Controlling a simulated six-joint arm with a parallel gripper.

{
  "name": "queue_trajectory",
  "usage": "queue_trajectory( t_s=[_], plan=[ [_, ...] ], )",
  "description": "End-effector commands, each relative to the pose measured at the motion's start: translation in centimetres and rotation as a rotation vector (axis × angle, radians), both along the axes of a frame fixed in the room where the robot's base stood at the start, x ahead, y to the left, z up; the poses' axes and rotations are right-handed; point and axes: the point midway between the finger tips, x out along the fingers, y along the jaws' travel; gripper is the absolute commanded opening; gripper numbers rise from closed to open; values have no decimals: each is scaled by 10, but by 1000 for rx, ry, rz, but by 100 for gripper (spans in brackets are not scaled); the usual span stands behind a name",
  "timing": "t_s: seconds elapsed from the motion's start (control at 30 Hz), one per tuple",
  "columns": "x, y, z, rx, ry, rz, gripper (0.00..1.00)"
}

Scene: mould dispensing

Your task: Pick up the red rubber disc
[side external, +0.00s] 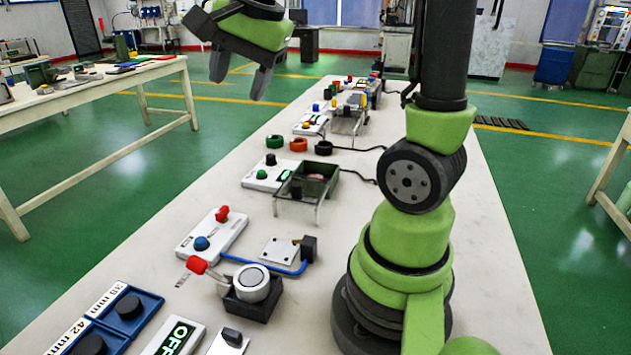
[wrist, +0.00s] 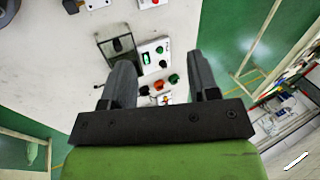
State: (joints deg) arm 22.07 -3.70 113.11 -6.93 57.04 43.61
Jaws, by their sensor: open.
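The red rubber disc (side external: 298,145), orange-red in the picture, lies on the white bench between a green disc (side external: 275,141) and a black disc (side external: 323,148). In the wrist view the red disc (wrist: 158,86) shows small between my fingers, well beyond them. My gripper (side external: 240,76) is open and empty, high above the bench at the upper left of the side view. Its two fingers point down and are apart from all three discs. The fingers also show in the wrist view (wrist: 160,75).
A control box (side external: 262,176) with green and black knobs and a dark open-topped container on a stand (side external: 296,189) stand nearer the camera than the discs. More boxes with buttons (side external: 310,124) stand beyond them. Cables run over the bench to the right of the discs.

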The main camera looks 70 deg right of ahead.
Motion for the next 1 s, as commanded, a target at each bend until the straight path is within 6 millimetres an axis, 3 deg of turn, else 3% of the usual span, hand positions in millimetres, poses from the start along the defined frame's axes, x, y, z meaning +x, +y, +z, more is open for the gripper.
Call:
queue_trajectory(
  t_s=[0.1,0.23,0.4,0.5,0.7,1.0],
  plan=[
    [22,-54,-24,94,71,-332,55],
    [31,-115,-60,186,131,-699,55],
    [18,-190,-120,288,194,-1178,55],
    [2,-223,-155,332,221,-1419,55],
    [-24,-256,-199,377,247,-1709,55],
    [-30,-261,-241,383,253,-1763,55]
  ],
)
